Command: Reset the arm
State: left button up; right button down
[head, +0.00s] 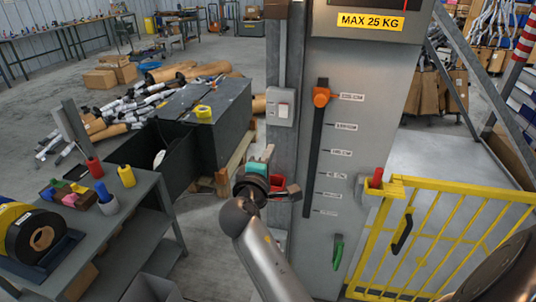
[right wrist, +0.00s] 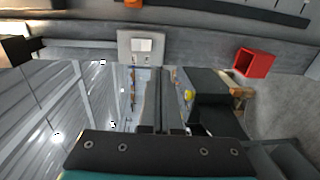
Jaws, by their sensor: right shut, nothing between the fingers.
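My right gripper (head: 262,160) is raised in the middle of the head view, just left of the grey measuring column (head: 360,150). Its fingers are shut with nothing between them. My arm comes up to it from the bottom centre, and a teal part shows at the wrist. In the right wrist view, the dark gripper body fills the lower middle. A small red open box (right wrist: 254,63) is at the upper right there. My left gripper is not in view.
A grey switch box (head: 283,110) is on the post above my right gripper. A yellow gate (head: 430,235) stands at right. A dark cabinet (head: 228,115) with yellow tape (head: 203,112) is behind left. A grey cart (head: 145,185) holds coloured pots and tape rolls.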

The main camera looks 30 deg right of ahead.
dwell(0.4)
jog(key=a+f+n+g+y+b, duration=0.1)
jog(key=a+f+y+b, duration=0.15)
jog(key=f, duration=0.85)
jog(key=a+f+n+y+b, duration=0.1)
jog(key=a+f+y, duration=0.2)
jog(key=f, duration=0.8)
jog(key=s+a+f+g+y+b, duration=0.1)
jog(key=s+a+f, duration=0.15)
jog(key=f, duration=0.45)
jog(key=s+a+f+m+g+y+b, duration=0.15)
jog(key=s+f, duration=0.25)
jog(key=f, duration=0.4)
jog(key=s+a+f+g+y+b, duration=0.1)
jog(key=s+f+y, duration=0.1)
jog(key=s+f, duration=0.35)
jog(key=s+a+f+m+g+y+b, duration=0.1)
jog(key=s+f+m+g+b, duration=0.2)
jog(key=s+f, duration=0.9)
jog(key=s+a+f+m+g+y+b, duration=0.1)
jog(key=s+a+f+m+g+b, duration=0.1)
jog(key=s+f, duration=1.1)
jog(key=s+m+g+b, duration=0.1)
jog(key=s, duration=0.6)
jog(key=shift+s+y+b, duration=0.35)
jog(key=shift+y+b, duration=0.05)
jog(key=shift+f+m, duration=0.1)
jog(key=shift+m, duration=0.15)
